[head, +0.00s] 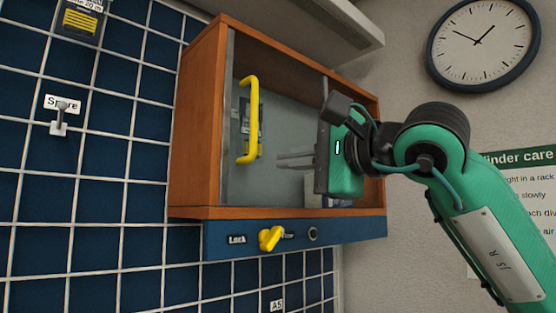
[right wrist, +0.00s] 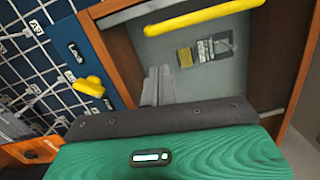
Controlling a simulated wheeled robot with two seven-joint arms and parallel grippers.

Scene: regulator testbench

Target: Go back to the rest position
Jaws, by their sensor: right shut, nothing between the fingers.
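My right gripper (head: 283,160) is shut and empty, in front of the wooden cabinet (head: 196,115) in the head view. Its fingers point left toward the cabinet's grey sliding panel with a yellow handle (head: 252,120). The fingers look apart from the handle. In the right wrist view the shut fingers (right wrist: 158,88) show below the yellow handle (right wrist: 205,17). My left gripper is not in either view.
A blue strip under the cabinet carries a yellow knob (head: 270,238), labelled LOCK at its left. A blue gridded wall panel (head: 100,130) with a "Spare" hook stands at left. A clock (head: 484,42) hangs at upper right, above a green-headed poster (head: 520,158).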

